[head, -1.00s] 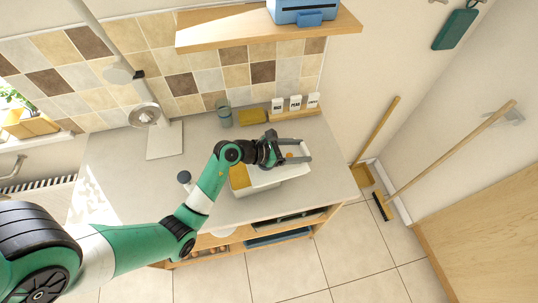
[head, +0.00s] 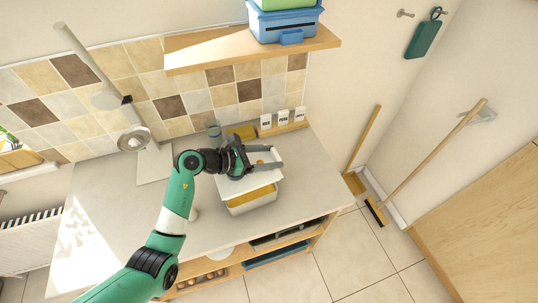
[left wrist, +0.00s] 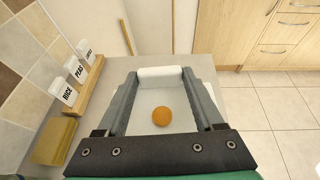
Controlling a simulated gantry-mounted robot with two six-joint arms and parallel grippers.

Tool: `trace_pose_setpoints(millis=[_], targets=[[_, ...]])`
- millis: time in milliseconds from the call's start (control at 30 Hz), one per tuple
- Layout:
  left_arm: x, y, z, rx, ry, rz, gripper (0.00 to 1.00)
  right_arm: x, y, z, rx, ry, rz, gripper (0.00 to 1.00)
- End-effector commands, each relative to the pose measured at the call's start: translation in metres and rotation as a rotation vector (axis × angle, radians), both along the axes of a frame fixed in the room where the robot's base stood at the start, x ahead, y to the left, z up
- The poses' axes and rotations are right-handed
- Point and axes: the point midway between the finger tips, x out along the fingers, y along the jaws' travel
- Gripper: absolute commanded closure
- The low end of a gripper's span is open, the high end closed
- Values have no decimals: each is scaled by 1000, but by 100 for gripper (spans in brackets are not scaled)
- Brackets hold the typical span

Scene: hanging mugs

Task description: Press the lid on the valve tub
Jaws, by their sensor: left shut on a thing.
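The white lid (head: 236,186) with a round orange valve button is in my left gripper (head: 270,160). In the left wrist view the lid (left wrist: 146,119) lies between the two grey fingers, with a raised white edge between their tips. The pale valve tub (head: 252,206) stands on the counter near its front edge, with yellow contents showing along its front side. The lid overlaps the back part of the tub from above and is not lined up with it. I cannot tell whether they touch. My right gripper is out of view.
White canisters marked RICE and PEAS (head: 283,117), with another beside them, stand on a wooden rack at the back. A yellow block (head: 243,132) and a grey-green cup (head: 214,131) are near them. A wooden shelf (head: 210,53) overhangs the back.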

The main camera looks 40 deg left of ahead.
Motion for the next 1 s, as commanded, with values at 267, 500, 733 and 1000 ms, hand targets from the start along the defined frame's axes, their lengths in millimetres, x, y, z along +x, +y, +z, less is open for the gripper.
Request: trace_pose_setpoints(millis=[267,500,733,1000], targets=[[0,0,-35,-1,2,-1,86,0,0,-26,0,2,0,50],[0,0,-62,-1,0,0,86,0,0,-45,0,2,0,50],[0,0,-72,-1,0,0,86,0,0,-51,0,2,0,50],[0,0,-71,-1,0,0,86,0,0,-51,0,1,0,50]])
